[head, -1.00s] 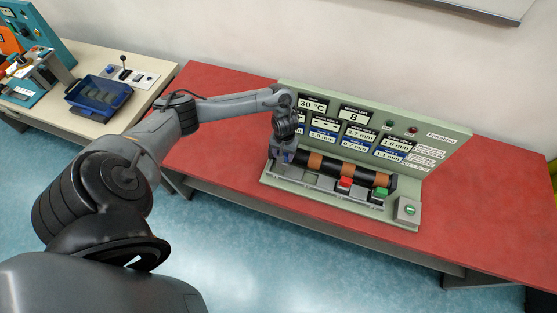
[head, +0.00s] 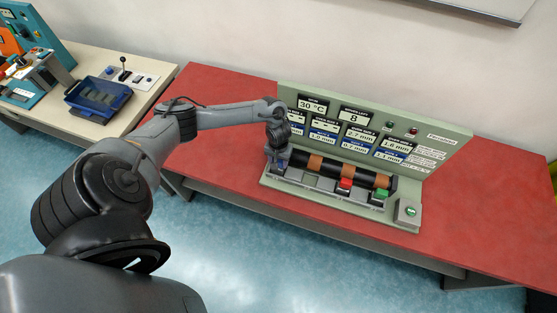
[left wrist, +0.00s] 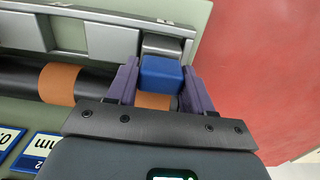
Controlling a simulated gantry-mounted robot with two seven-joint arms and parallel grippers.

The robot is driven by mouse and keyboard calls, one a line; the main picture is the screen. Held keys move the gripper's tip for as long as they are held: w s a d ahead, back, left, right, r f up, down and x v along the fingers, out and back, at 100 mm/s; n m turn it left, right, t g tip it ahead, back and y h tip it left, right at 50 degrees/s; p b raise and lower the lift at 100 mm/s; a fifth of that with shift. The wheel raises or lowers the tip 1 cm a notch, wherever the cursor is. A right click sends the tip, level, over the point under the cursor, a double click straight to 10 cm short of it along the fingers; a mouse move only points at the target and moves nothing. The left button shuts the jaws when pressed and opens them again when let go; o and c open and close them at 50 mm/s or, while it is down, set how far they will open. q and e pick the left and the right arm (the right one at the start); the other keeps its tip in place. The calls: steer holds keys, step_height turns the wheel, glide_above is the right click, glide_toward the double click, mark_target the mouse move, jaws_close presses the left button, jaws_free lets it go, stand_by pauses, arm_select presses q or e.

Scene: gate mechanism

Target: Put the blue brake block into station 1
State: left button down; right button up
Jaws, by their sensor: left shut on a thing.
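The blue brake block (left wrist: 160,73) is between the two fingers of my left gripper (left wrist: 161,82) in the left wrist view. In the head view my left gripper (head: 278,163) is at the left end of the green-grey device, and only a bit of blue shows there. The block is beside the end slot (left wrist: 165,45) of the grey rail, near an orange band of the black shaft. I cannot tell whether it touches the slot floor. A red block (head: 345,184) and a green block (head: 380,193) sit farther right along the rail.
The panel (head: 440,150) with number displays stands behind the shaft. A grey box with a green button (head: 408,211) is at the device's right end. The red table (head: 225,125) is clear left of the device. A blue bin (head: 98,97) stands on the far-left table.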

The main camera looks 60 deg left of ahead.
arm_select(q)
steer(key=shift+f, duration=0.15)
steer(key=shift+c, duration=2.2)
jaws_free()
step_height(320, 180, up, 12)
steer(key=p, duration=0.2)
steer(key=w+d+f+m+t+h, duration=0.15)
steer(key=d+m+t, duration=0.55)
steer(key=d, duration=1.9)
steer(key=s+r+m+g, duration=0.1)
steer(key=s+r, duration=0.3)
steer(key=s, duration=0.3)
steer(key=s+r+m+g+y, duration=0.1)
steer(key=s+r+m+g, duration=0.1)
steer(key=s, duration=0.5)
steer(key=shift+v, duration=0.9)
